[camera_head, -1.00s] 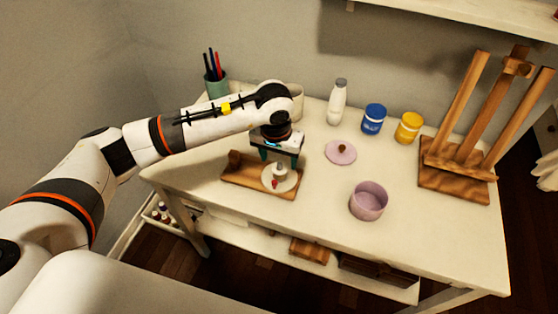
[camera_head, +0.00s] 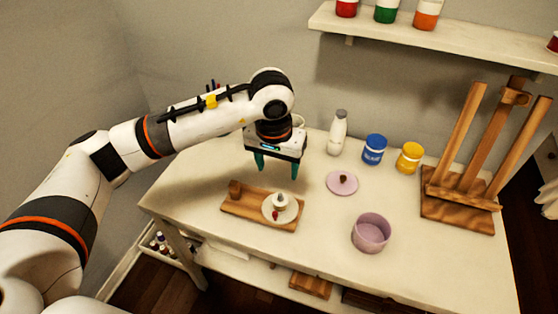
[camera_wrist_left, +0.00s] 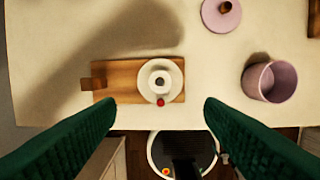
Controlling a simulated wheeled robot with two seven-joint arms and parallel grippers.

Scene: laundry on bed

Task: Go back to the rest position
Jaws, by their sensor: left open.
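My left gripper (camera_head: 276,163) is open and empty in the head view, with its green fingers pointing down above the back of the table. Its two fingers also show spread apart in the left wrist view (camera_wrist_left: 159,108). Below it, a wooden tray (camera_head: 240,207) lies on the white table (camera_head: 315,252). A white saucer-like dish with a small white pot (camera_head: 280,201) stands on the tray, and a small red thing lies at the dish's front edge. The gripper touches none of these. My right gripper is not in view.
A lilac bowl (camera_head: 371,232) and its lilac lid (camera_head: 342,183) sit apart to the right. A white bottle (camera_head: 338,132), blue jar (camera_head: 373,149) and yellow jar (camera_head: 410,158) stand at the back. A wooden easel (camera_head: 460,205) stands far right. A wall shelf (camera_head: 450,42) holds several jars.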

